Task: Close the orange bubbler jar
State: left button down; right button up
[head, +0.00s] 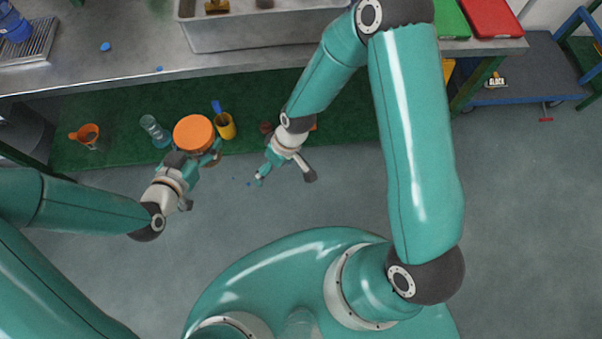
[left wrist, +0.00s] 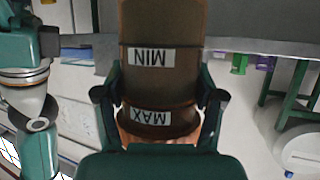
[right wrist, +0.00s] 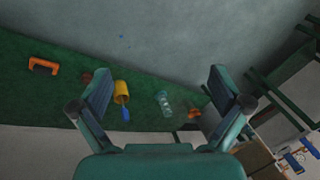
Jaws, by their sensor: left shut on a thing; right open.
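The bubbler jar shows in the head view as a round orange top (head: 194,133) low in front of the counter. In the left wrist view its brown body (left wrist: 162,85) carries upside-down MIN and MAX labels. My left gripper (head: 201,158) is shut on the jar, and its fingers (left wrist: 160,98) sit on both sides near the MAX label. An orange-tan edge shows past the dark rim there, partly hidden by my gripper. I cannot tell how tightly the top sits. My right gripper (head: 285,178) is open and empty, right of the jar; its spread fingers show in the right wrist view (right wrist: 160,80).
A yellow cup (head: 225,127) with a blue-handled item stands just right of the jar. A clear glass vessel (head: 155,131) and an orange cup (head: 88,134) stand left. The green surface (head: 350,137) is bare to the right. The metal counter (head: 130,55) lies behind.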

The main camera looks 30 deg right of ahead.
jog(key=s+d+f+m, duration=0.3)
jog(key=s+m, duration=0.3)
jog(key=s, duration=0.3)
jog(key=shift+s+f+t, duration=0.3)
jog(key=shift+s+f, duration=0.1)
jog(key=shift+f, duration=0.4)
pick_arm(q)
jog(key=shift+r, duration=0.1)
pick_arm(e)
jog(key=shift+d, duration=0.1)
pick_arm(q)
jog(key=w+a+r+n+t+y, duration=0.1)
jog(key=w+a+n+y, duration=0.1)
jog(key=a+n+y, duration=0.2)
jog(key=w+a+r+n+t+y, duration=0.2)
jog(key=w+a+n+y, duration=0.1)
jog(key=a, duration=0.8)
jog(key=shift+a+r+n+y, duration=0.25)
jog(key=shift+n+y, duration=0.25)
jog(key=shift+y, duration=0.3)
